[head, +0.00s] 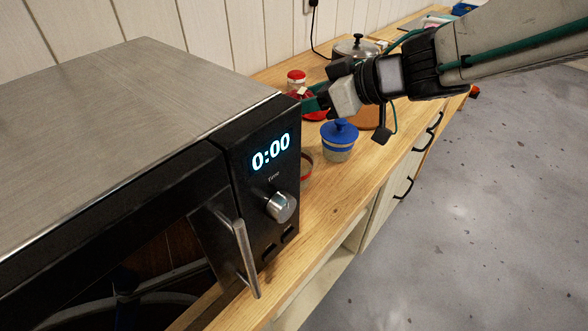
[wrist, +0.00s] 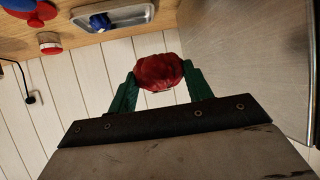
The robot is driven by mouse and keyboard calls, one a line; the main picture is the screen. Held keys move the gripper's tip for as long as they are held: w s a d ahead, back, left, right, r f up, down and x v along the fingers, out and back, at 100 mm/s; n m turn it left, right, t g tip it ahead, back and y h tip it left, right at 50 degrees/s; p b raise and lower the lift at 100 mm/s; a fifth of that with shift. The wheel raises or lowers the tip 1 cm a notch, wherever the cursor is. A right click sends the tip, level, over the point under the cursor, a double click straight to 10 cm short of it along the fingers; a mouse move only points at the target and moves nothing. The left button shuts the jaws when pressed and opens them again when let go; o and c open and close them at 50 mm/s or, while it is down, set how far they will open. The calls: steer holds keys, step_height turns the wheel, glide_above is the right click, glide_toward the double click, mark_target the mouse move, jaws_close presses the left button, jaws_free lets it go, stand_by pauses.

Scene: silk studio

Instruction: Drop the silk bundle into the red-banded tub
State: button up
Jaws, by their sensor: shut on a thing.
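The silk bundle (wrist: 158,72) is a crumpled dark red lump. In the wrist view it sits between the green fingers of my gripper (wrist: 160,82), which is shut on it. In the head view my gripper (head: 312,102) is above the counter, just past the microwave's far right corner; the bundle is hard to pick out there. A tub with a red rim (head: 307,164), which looks like the red-banded tub, stands on the counter behind the microwave's right side. The microwave hides most of it. My gripper is apart from it, farther back and higher.
The microwave (head: 120,95) fills the left foreground. A blue-lidded tub (head: 340,142) stands right of the red-rimmed tub. A red-lidded jar (head: 296,77) and a lidded pot (head: 357,46) are farther back. A metal tray (wrist: 128,17) shows in the wrist view. The counter's front strip (head: 345,190) is clear.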

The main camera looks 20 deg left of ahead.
step_height(320, 180, down, 7)
stand_by(0.5)
steer(key=o, duration=1)
steer(key=shift+r, duration=0.1)
steer(key=shift+d, duration=0.1)
steer(key=v, duration=0.7)
steer(key=shift+s+d+r, duration=0.1)
steer(key=shift+d+r, duration=0.05)
steer(key=shift+d, duration=0.15)
